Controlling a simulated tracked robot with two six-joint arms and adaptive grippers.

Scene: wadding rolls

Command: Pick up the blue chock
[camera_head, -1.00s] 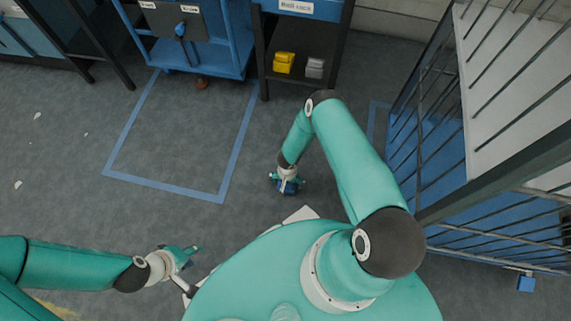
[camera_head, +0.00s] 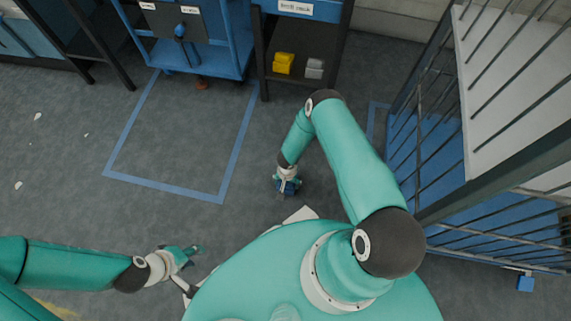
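The blue chock (camera_head: 288,188) is on the grey floor in the middle of the head view, mostly covered by my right gripper (camera_head: 287,184). That gripper points down over it, with its fingers drawn in against the chock's sides. The chock seems to be at floor level; I cannot see a gap under it. My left gripper (camera_head: 195,256) is at the lower left, open and empty, well apart from the chock.
A yellow block (camera_head: 284,63) and a grey block (camera_head: 314,68) sit on the dark rack's lower shelf. A blue cart (camera_head: 200,62) stands behind the taped floor outline (camera_head: 165,184). A barred cage trolley (camera_head: 480,235) stands at right.

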